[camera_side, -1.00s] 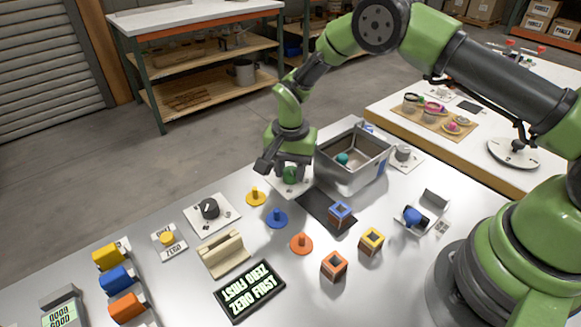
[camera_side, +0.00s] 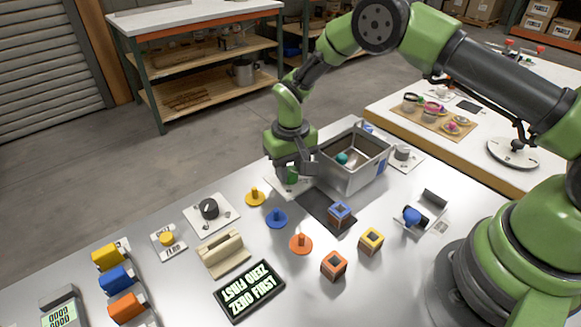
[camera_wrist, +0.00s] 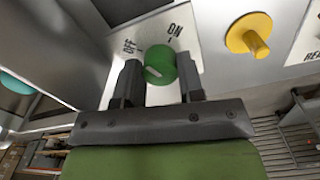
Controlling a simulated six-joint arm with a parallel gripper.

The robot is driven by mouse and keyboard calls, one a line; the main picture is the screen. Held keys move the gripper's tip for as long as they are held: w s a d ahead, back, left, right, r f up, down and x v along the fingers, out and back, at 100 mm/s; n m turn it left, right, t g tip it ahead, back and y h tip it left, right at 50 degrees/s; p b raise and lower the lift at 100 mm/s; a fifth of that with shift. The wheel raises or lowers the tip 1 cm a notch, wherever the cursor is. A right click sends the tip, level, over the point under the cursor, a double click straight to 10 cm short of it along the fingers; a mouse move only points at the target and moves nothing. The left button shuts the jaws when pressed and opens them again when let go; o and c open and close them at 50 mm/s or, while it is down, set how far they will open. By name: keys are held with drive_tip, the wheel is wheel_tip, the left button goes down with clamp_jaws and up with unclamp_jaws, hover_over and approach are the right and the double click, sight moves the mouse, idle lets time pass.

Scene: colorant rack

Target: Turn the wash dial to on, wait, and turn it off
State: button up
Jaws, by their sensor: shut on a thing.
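The green dial (camera_side: 292,175) sits on a white plate (camera_side: 280,188) beside the grey metal bin, partly hidden by my gripper (camera_side: 291,168). In the wrist view, my gripper (camera_wrist: 160,78) has one finger on each side of the green dial (camera_wrist: 160,62) and is shut on it.
The grey bin (camera_side: 345,180) with a teal ball (camera_side: 341,158) stands close right of my gripper. A yellow pegged disc (camera_side: 255,197), a blue one (camera_side: 276,219) and a dark mat (camera_side: 318,207) lie in front. A black knob (camera_side: 209,209) is farther left.

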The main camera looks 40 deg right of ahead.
sight(291, 171)
drive_tip(key=shift+w+n, duration=0.1)
drive_tip(key=shift+n, duration=2.1)
drive_tip(key=o, duration=0.9)
wheel_tip(291, 171, up, 10)
